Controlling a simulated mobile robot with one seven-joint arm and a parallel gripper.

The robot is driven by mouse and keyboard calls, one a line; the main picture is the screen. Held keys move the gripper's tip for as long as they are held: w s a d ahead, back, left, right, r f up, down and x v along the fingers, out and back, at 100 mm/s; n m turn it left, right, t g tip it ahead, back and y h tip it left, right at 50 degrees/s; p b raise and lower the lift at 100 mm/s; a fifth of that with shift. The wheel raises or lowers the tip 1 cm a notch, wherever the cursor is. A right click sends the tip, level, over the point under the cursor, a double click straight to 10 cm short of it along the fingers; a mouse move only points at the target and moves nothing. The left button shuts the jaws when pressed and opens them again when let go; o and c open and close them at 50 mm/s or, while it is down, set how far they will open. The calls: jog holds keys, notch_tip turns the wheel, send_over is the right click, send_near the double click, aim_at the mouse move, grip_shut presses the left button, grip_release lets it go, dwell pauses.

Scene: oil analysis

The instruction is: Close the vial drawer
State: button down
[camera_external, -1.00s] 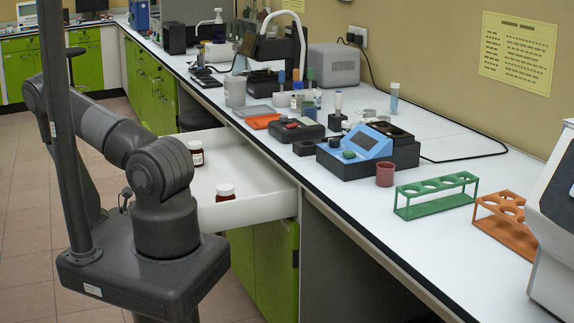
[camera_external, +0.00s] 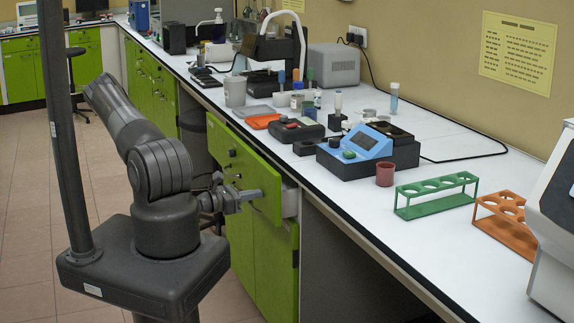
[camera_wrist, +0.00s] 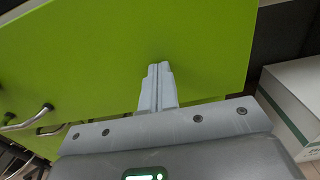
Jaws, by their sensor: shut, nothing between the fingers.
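The vial drawer has a green front (camera_external: 258,160) that also fills much of the wrist view (camera_wrist: 90,50). It stands slightly out from the cabinet, with a short strip of its white side (camera_external: 290,203) showing at the right edge. The inside and the vials are hidden behind the front. My gripper (camera_external: 258,194) is at the outer face of the front, toward its lower right part. In the wrist view its two fingers (camera_wrist: 158,66) are together and empty, with the tips at the green panel; I cannot tell if they touch.
The white bench top (camera_external: 450,220) runs above the drawer, carrying a blue-and-black instrument (camera_external: 362,146), a green rack (camera_external: 436,194) and an orange rack (camera_external: 505,220). In the wrist view, metal handles (camera_wrist: 28,122) show at left and a white box (camera_wrist: 294,95) at right.

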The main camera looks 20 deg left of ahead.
jog(key=shift+x, duration=3.2)
jog(key=shift+r, duration=0.1)
jog(key=v, duration=1.5)
jog(key=shift+d, duration=0.1)
